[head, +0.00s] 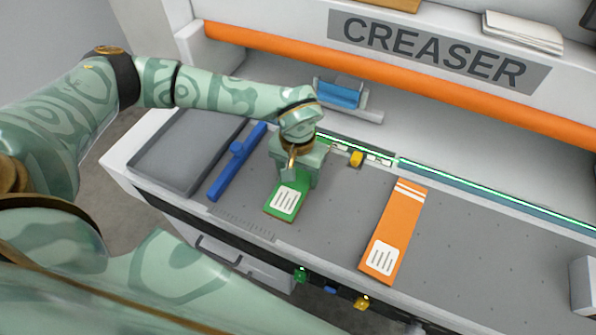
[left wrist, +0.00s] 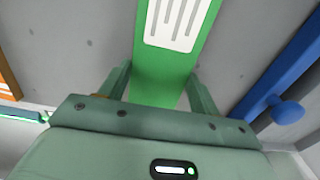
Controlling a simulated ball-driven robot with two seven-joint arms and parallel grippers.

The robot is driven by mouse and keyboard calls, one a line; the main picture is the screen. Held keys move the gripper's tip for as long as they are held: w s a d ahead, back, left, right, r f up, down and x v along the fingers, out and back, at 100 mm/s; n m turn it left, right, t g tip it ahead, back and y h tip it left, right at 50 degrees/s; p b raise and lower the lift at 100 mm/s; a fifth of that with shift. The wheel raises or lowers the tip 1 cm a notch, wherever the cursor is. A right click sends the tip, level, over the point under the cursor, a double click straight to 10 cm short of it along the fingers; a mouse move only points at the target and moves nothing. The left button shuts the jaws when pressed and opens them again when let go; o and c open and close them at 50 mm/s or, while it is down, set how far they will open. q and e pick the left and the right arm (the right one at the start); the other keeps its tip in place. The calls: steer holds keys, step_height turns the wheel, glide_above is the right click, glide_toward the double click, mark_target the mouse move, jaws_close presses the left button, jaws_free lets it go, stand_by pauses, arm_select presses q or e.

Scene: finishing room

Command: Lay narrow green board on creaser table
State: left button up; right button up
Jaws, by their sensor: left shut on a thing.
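The narrow green board (head: 285,204) with a white label is at the left-middle of the grey creaser table (head: 335,225). My left gripper (head: 292,180) reaches down over the board's far part and is shut on it. In the left wrist view the green board (left wrist: 165,75) runs between the two fingers (left wrist: 160,88), its label end pointing away. The gripper hides the board's far end in the head view. I cannot tell whether the board touches the table or is just above it. My right gripper is out of view.
A blue fence bar (head: 237,162) lies left of the green board, with a grey tray (head: 185,153) beyond it. An orange board (head: 395,230) with a white label lies to the right. A yellow block (head: 356,158) sits by the green light strip.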

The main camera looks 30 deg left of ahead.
mark_target(298, 178)
arm_select(q)
steer(key=o, duration=1.1)
steer(key=shift+r, duration=0.3)
step_height(298, 178, up, 12)
steer(key=shift+f+p, duration=0.2)
steer(key=shift+p, duration=0.7)
